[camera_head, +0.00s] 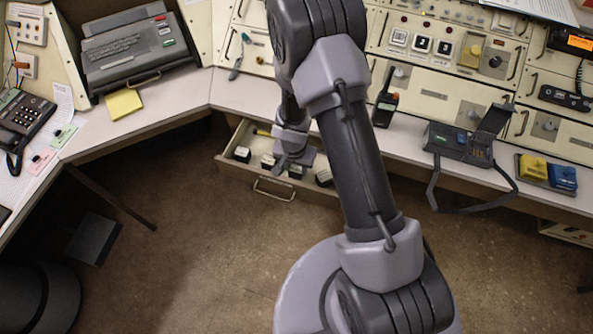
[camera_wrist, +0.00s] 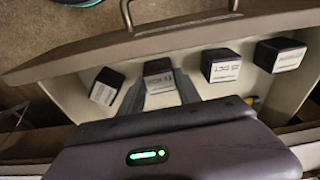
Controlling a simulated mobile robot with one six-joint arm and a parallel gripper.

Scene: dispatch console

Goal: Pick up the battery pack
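Several black blocks with white printed labels, which look like battery packs, stand in a row in an open drawer (camera_head: 222,165). In the wrist view one block (camera_wrist: 158,67) lies right at the grey fingers of my gripper (camera_wrist: 162,88), and the other blocks (camera_wrist: 221,66) stand to both sides. In the head view my gripper (camera_head: 292,158) reaches down into the drawer, over the row. The fingers and the block overlap, so I cannot tell whether they grip it. Label text is too small to read surely.
The drawer's front wall and handle (camera_head: 274,190) face the open floor. On the console to the right are an opened strapped case (camera_head: 460,145), a yellow block (camera_head: 532,166) and a blue block (camera_head: 562,177). A handheld radio (camera_head: 385,105) stands behind my arm.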

